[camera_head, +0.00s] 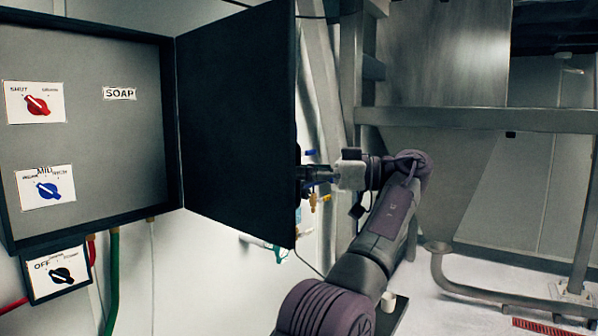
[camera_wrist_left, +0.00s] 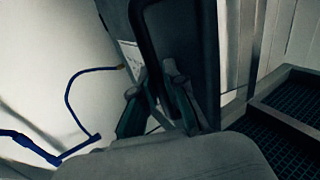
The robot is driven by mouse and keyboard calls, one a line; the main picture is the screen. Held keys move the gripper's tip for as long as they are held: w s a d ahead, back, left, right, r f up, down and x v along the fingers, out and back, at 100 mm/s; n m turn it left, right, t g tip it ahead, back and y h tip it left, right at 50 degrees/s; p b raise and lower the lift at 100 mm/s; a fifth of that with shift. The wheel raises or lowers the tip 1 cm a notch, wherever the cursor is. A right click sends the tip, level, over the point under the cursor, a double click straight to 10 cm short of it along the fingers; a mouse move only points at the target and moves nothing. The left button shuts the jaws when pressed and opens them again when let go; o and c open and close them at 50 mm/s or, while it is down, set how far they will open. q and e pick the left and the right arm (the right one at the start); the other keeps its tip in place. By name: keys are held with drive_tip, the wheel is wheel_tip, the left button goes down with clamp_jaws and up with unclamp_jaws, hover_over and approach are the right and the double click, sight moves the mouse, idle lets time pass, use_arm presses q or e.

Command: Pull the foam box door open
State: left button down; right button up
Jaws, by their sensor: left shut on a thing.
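The foam box door (camera_head: 235,125) stands swung open from the box (camera_head: 112,130), hinged at the box's right side, its dark inner face showing in the head view. My left gripper (camera_head: 305,174) is at the door's outer side, partly hidden behind its free edge. In the left wrist view the door's outer face (camera_wrist_left: 194,38) carries a dark bar handle (camera_wrist_left: 148,48). The left gripper (camera_wrist_left: 160,103) is shut on this handle near its lower part. My right gripper is in neither view.
Inside the box are a red knob (camera_head: 37,105), a blue knob (camera_head: 48,190) and a SOAP label (camera_head: 119,93). A black knob box (camera_head: 60,275) hangs below. Hoses run down the wall. Metal framework (camera_head: 480,119) stands to the right.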

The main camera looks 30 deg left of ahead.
use_arm(q)
drive_tip(key=c, duration=1.2)
unclamp_jaws()
drive_tip(key=shift+a, duration=0.1)
drive_tip(key=shift+s+f, duration=0.1)
drive_tip(key=shift+s, duration=0.05)
